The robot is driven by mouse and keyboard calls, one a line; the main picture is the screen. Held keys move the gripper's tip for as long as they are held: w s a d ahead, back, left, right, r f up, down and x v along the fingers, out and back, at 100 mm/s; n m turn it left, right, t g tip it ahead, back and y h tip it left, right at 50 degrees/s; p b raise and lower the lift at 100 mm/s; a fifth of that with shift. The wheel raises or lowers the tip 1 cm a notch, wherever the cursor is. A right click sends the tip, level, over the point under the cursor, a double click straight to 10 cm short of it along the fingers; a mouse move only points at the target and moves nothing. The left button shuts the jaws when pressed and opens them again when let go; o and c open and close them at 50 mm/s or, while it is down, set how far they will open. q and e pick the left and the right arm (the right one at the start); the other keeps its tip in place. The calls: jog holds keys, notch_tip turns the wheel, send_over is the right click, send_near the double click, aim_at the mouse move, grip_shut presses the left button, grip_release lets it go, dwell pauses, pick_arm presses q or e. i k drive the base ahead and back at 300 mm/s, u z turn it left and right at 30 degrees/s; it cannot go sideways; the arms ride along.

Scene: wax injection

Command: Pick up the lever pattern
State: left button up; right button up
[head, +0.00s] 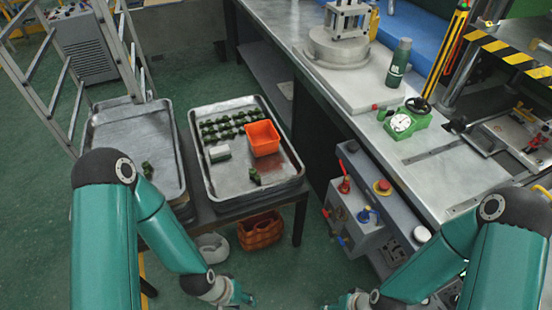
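Several small dark green patterns (228,124) stand in rows at the back of the right metal tray (292,172). A single dark green piece (255,177) lies apart near that tray's front. Another dark green piece (147,170) sits in the left metal tray (112,122). They are too small to tell which is the lever pattern. My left gripper (242,297) hangs low at the bottom edge, in front of the trays and apart from the pieces. My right gripper (335,303) is at the bottom edge, mostly cut off. Neither one's opening can be made out.
An orange bin (262,138) and a pale block (220,153) sit in the right tray. Below are a brown basket (260,230) and a white bowl (212,247). A control box with levers (358,207) and the workbench (435,165) stand right. A ladder (125,50) stands left.

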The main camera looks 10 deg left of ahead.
aim_at(253, 171)
jog(key=u, duration=0.2)
jog(key=i, duration=1)
jog(key=u, duration=0.8)
jog(key=i, duration=0.3)
jog(key=u, duration=0.3)
jog(key=k, duration=0.9)
jog(key=u, duration=0.15)
jog(key=i, duration=0.95)
jog(key=z, duration=0.05)
